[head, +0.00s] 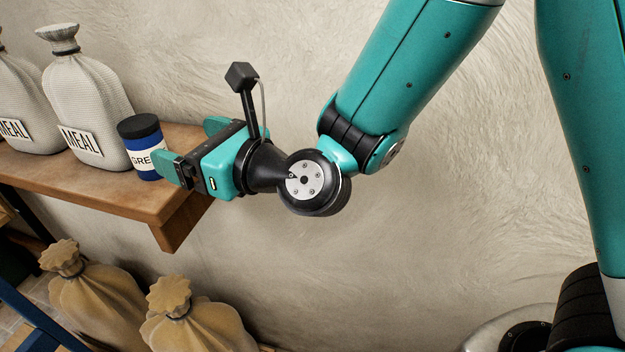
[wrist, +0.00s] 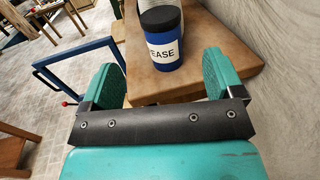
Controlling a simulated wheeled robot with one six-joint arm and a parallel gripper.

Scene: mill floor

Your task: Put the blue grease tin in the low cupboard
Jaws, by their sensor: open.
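The blue grease tin (head: 147,146) has a black lid and a white label, and stands upright on a wooden shelf (head: 100,192) near its right end. In the wrist view the tin (wrist: 162,50) is ahead of the fingers, between their lines, with a small gap left. My gripper (head: 180,150) is at the shelf's right end, pointing left at the tin. In the wrist view my gripper (wrist: 165,82) is open and empty, its two teal fingers apart. The near finger hides part of the tin's label in the head view. No low cupboard can be made out.
White meal sacks (head: 86,100) stand on the shelf just left of the tin. Brown sacks (head: 98,300) are on the floor below. A plaster wall (head: 430,230) runs behind the shelf. A blue frame (wrist: 85,72) stands left of the shelf.

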